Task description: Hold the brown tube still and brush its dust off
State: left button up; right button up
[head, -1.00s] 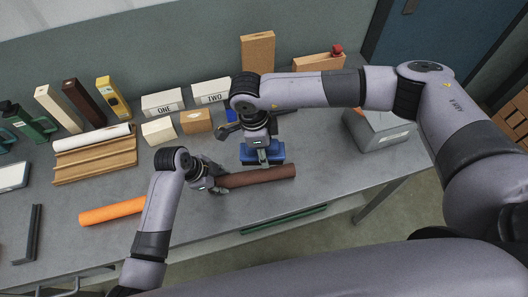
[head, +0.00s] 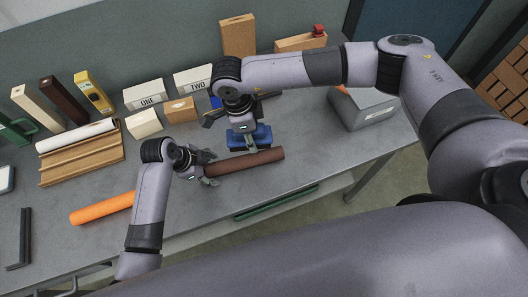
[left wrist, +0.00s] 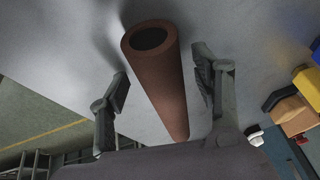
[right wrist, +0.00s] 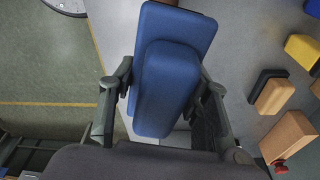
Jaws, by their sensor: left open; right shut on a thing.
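The brown tube (head: 245,162) lies on the grey table near its front edge. My left gripper (head: 209,168) is at the tube's left end. In the left wrist view, the tube (left wrist: 160,75) runs between the two open fingers (left wrist: 165,85), with a gap on each side. My right gripper (head: 247,137) is shut on a blue brush (head: 262,138), just behind the tube. In the right wrist view, the blue brush (right wrist: 165,85) fills the space between the fingers and hides most of the tube. I cannot tell whether the brush touches the tube. No dust can be made out.
An orange tube (head: 102,207) lies left of my left gripper. Behind stand boxes marked ONE (head: 143,95) and TWO (head: 193,79), small blocks (head: 181,110) and a wooden rack (head: 80,160). A grey box (head: 365,108) is at the right.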

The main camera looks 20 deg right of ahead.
pick_arm(q)
jog(key=v, duration=1.2)
jog(key=shift+a, duration=0.1)
pick_arm(e)
jog(key=shift+a, duration=0.1)
